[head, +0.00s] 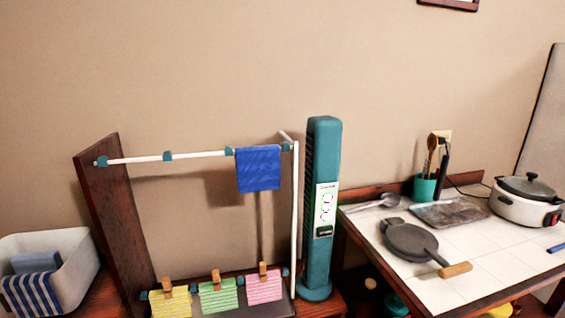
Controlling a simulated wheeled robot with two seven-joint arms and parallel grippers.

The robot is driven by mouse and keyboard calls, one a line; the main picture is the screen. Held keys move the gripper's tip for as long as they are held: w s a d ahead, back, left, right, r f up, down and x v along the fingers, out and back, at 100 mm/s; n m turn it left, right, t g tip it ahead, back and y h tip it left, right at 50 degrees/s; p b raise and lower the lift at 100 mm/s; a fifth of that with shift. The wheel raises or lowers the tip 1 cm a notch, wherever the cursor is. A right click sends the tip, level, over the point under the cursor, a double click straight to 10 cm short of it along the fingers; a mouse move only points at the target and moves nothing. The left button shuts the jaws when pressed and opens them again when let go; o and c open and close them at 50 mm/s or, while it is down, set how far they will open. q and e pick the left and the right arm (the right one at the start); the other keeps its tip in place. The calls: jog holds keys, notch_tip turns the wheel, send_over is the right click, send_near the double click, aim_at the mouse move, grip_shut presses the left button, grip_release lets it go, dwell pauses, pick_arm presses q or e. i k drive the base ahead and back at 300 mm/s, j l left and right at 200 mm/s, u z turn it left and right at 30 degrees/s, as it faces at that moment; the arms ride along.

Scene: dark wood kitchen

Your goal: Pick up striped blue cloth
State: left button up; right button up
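A blue and white striped cloth (32,293) lies in the white bin (78,263) at the lower left of the head view. It drapes over the bin's near side, and its lower end is cut off by the picture edge. A plain blue-grey folded cloth (36,262) is behind it in the bin. A solid blue cloth (258,169) hangs from the white rail of a rack. Neither of my grippers shows.
The rack's white rail (190,157) has a dark wood side board (113,220). Yellow, green and pink striped cloths hang from clips low on it. A teal tower fan (322,205) stands right of the rack. A tiled table (400,268) holds a pan (410,240) and a cooker (527,202).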

aim_at(33, 295)
jog(key=u, duration=1.75)
